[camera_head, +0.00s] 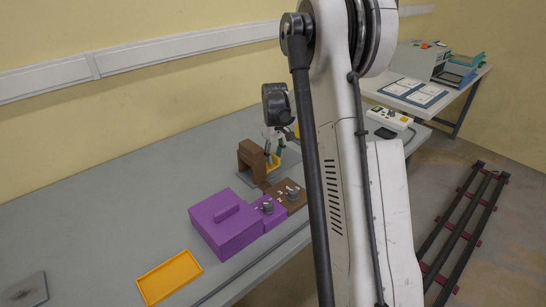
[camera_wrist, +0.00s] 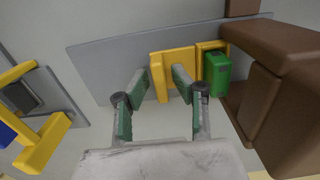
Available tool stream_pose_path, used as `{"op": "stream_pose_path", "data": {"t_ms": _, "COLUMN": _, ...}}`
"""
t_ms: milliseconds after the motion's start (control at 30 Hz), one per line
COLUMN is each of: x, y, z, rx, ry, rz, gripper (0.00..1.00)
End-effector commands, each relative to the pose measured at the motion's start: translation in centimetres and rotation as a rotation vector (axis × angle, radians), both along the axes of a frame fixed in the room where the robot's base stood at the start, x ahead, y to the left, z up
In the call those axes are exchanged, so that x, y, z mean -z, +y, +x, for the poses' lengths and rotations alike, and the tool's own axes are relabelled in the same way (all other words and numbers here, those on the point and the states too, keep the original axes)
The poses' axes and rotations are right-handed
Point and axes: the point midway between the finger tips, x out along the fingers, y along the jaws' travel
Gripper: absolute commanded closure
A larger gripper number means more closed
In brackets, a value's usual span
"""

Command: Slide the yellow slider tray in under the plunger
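The yellow slider tray (camera_wrist: 159,82) lies flat in the upper middle of the wrist view, with a cut-out frame shape. A green block (camera_wrist: 217,74) stands at its right part, beside the brown plunger stand (camera_wrist: 272,40). My gripper (camera_wrist: 160,72) is over the tray with its two green-padded fingers apart, one on each side of a yellow bar; I cannot tell whether they touch it. In the head view my gripper (camera_head: 274,150) is right of the brown stand (camera_head: 251,157), with a bit of yellow tray (camera_head: 273,164) below. The plunger itself is not clear.
A purple box (camera_head: 226,222) and a brown box with knobs (camera_head: 288,194) stand nearer the front. An empty yellow tray (camera_head: 169,276) lies at the front edge. In the wrist view, another yellow fixture (camera_wrist: 43,146) is at left. The left of the table is mostly clear.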

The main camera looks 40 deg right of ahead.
Motion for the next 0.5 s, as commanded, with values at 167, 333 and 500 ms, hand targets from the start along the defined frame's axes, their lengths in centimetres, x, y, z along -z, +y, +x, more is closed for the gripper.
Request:
{"op": "stream_pose_path", "data": {"t_ms": 167, "x": 0.0, "y": 0.0, "z": 0.0, "rx": 0.0, "ry": 0.0, "rz": 0.0, "gripper": 0.7}}
{"op": "stream_pose_path", "data": {"t_ms": 333, "x": -0.3, "y": 0.0, "z": 0.0, "rx": -0.001, "ry": 0.001, "rz": 0.0, "gripper": 0.7}}
{"op": "stream_pose_path", "data": {"t_ms": 500, "x": -2.2, "y": 0.0, "z": -0.1, "rx": 0.0, "ry": 0.001, "rz": 0.0, "gripper": 0.7}}
